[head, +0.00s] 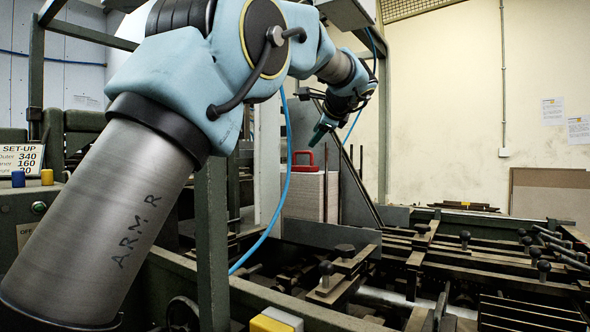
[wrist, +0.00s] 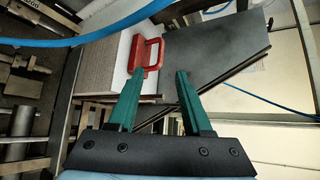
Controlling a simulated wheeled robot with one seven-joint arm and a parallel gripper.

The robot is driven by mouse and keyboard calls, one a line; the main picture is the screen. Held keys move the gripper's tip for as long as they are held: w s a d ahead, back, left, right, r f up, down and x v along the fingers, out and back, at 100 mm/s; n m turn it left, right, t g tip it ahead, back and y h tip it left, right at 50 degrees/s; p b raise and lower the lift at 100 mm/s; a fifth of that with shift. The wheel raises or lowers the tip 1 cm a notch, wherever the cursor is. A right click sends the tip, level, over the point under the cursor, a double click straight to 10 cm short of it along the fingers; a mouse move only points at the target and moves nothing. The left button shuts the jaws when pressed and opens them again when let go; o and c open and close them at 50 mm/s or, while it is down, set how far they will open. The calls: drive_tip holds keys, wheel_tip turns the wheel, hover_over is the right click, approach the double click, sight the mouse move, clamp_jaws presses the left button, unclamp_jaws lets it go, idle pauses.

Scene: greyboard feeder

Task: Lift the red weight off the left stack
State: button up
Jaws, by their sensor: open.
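The red weight (head: 304,157), a block with an arched handle, sits on top of the left stack of greyboard (head: 304,197). In the wrist view the red weight (wrist: 154,52) lies just beyond my gripper's fingertips, on the pale top of the stack (wrist: 102,68). My gripper (head: 318,134) is above and slightly right of the weight, apart from it in the head view. In the wrist view my gripper (wrist: 158,74) has its two green fingers spread, with nothing between them.
A dark grey upright plate (wrist: 215,50) stands right beside the stack. A blue hose (head: 285,190) hangs in front of the stack's left side. A green post (head: 212,240) stands at the near left. Rails and clamp knobs (head: 465,238) fill the machine bed at right.

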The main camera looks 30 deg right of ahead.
drive_tip(key=p+x, duration=0.1)
drive_tip(key=x, duration=0.5)
drive_tip(key=shift+r, duration=0.15)
drive_tip(key=p+x, duration=0.2)
drive_tip(key=x, duration=0.3)
drive_tip(key=shift+s, duration=0.15)
drive_tip(key=shift+c, duration=0.3)
clamp_jaws()
idle(0.4)
idle(0.4)
